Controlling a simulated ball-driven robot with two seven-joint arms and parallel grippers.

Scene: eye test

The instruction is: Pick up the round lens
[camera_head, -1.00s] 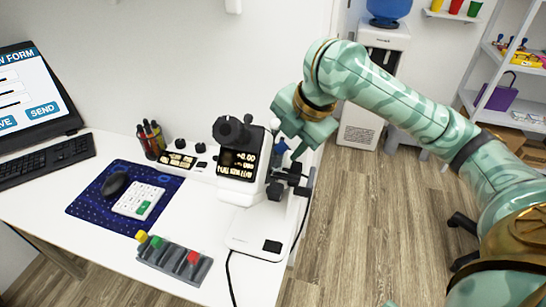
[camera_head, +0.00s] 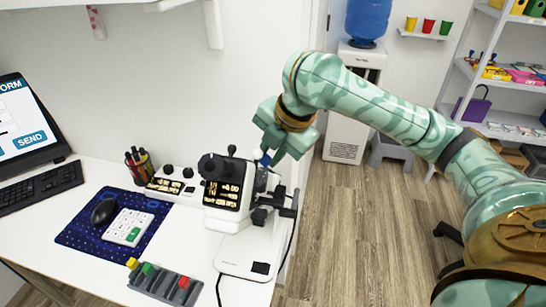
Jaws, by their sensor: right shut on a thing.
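My right gripper (camera_head: 268,150) is shut on a small blue thing (camera_head: 262,158), mostly hidden by the fingers. I cannot tell whether this is the round lens, and I cannot pick out a lens anywhere else. The gripper is just behind and to the right of the head of a white optical instrument (camera_head: 235,259). This instrument has a black eyepiece, a lit display and black knobs, and stands near the right edge of the white desk. I cannot tell whether the blue thing touches it. My left gripper is not in view.
A grey slotted tray (camera_head: 160,288) with coloured blocks stands at the front. A blue mat (camera_head: 80,236) carries a mouse (camera_head: 104,211) and a calculator (camera_head: 128,227). A pen holder (camera_head: 140,165) stands behind. A water cooler (camera_head: 346,140) and shelves are beyond; the floor right of the desk is open.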

